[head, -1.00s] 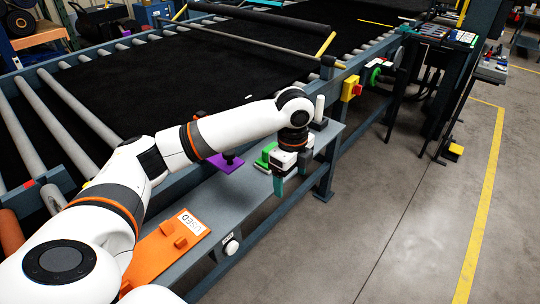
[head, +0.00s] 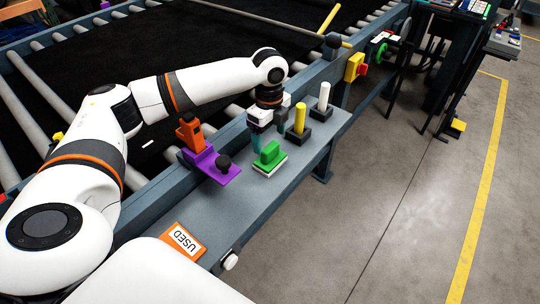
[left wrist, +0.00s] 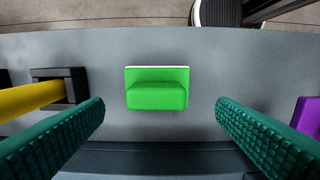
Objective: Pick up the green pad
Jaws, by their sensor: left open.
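The green pad (head: 268,154) is a bright green block with a handle on a thin white base, lying on the grey shelf. In the left wrist view the green pad (left wrist: 158,90) sits centred between my fingers, a little beyond their tips. My left gripper (head: 262,138) hangs by the far side of the pad in the head view. In the left wrist view the teal fingers of my left gripper (left wrist: 160,112) are wide apart with nothing between them. My right gripper is not in view.
A purple plate (head: 215,167) with a black knob and an orange block (head: 190,133) stand left of the pad. Yellow (head: 300,118) and white (head: 324,97) rods in black holders stand right. The grey shelf (head: 262,200) is clear in front.

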